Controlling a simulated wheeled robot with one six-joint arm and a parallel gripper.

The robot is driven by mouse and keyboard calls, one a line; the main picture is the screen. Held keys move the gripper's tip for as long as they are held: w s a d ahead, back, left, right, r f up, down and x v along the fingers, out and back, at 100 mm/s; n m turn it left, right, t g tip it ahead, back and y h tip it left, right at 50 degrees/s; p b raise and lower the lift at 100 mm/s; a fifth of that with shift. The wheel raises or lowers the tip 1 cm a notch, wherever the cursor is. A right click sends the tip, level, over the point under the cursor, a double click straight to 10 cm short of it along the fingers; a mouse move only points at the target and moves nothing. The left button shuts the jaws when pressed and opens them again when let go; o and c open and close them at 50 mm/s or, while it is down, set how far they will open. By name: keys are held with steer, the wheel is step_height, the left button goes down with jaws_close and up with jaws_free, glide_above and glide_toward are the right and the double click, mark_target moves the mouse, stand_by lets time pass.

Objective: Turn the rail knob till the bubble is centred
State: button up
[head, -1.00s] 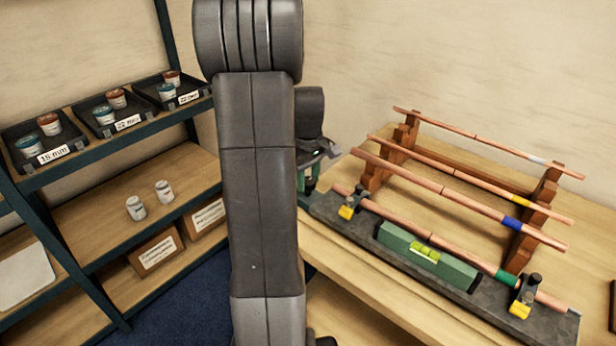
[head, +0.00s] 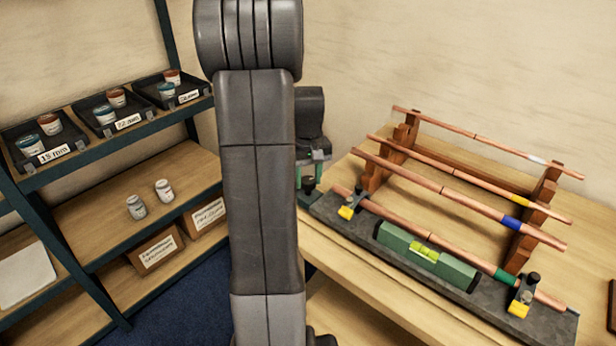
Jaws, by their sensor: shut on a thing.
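The dark stone-like rail (head: 375,270) lies along the front of the bench. A green spirit level (head: 455,271) rests on it, with a bright yellow-green vial (head: 425,253); the bubble is too small to place exactly. My gripper (head: 309,183) is at the rail's left end, partly behind my arm. It is shut on the rail knob, which is mostly hidden by the gripper and arm. A copper pipe (head: 402,229) with a green band lies along the rail in two yellow-and-black clamps (head: 347,211).
Several copper pipes with coloured bands lie on a wooden rack (head: 522,240) behind the rail. A shelf (head: 85,221) at the left holds trays of small pots, two white jars (head: 164,190) and labelled boxes (head: 157,250). Bench space in front of the rail is narrow.

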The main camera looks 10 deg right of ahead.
mark_target(308, 180)
steer(key=o, duration=1)
step_height(308, 180, up, 14)
steer(key=shift+f, duration=0.1)
step_height(308, 180, down, 14)
stand_by(0.8)
